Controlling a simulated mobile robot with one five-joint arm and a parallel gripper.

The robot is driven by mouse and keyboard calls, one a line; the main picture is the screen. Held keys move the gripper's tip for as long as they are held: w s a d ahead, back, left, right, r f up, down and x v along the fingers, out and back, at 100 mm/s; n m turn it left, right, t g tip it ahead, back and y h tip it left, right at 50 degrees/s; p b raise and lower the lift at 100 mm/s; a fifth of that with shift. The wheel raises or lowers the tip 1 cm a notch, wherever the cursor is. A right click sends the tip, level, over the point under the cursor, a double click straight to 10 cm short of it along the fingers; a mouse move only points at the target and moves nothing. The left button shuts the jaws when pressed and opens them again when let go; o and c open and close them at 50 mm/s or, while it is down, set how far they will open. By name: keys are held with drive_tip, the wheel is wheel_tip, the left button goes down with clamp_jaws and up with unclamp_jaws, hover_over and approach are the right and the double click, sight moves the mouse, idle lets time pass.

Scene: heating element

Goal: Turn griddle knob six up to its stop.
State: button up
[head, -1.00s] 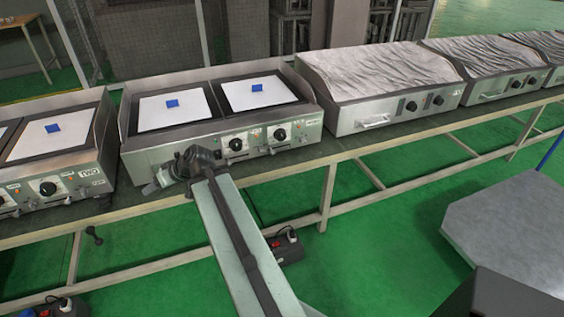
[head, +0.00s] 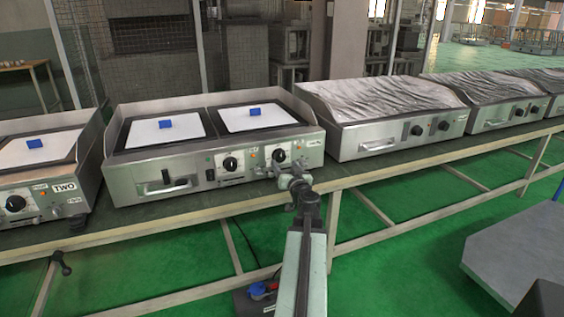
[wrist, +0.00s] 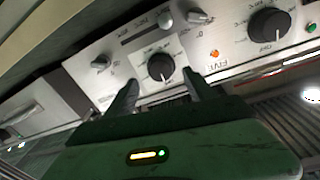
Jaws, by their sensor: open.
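The middle griddle (head: 215,165) has two black round knobs on its steel front, a left knob (head: 230,163) and a right knob (head: 279,156). My gripper (head: 292,176) is at the right part of this front, by the right knob. In the wrist view the front looks turned over. My open gripper (wrist: 160,82) has one finger on each side of a black knob (wrist: 160,67) on a white dial. I cannot tell whether the fingers touch it. No label SIX is readable.
Another griddle marked TWO (head: 64,187) stands to the left. Foil-covered griddles (head: 385,105) stand to the right on the long bench (head: 360,172). Green floor lies in front.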

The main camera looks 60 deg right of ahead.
sight(281, 158)
drive_tip(key=x, duration=0.5)
drive_tip(key=shift+a, duration=0.1)
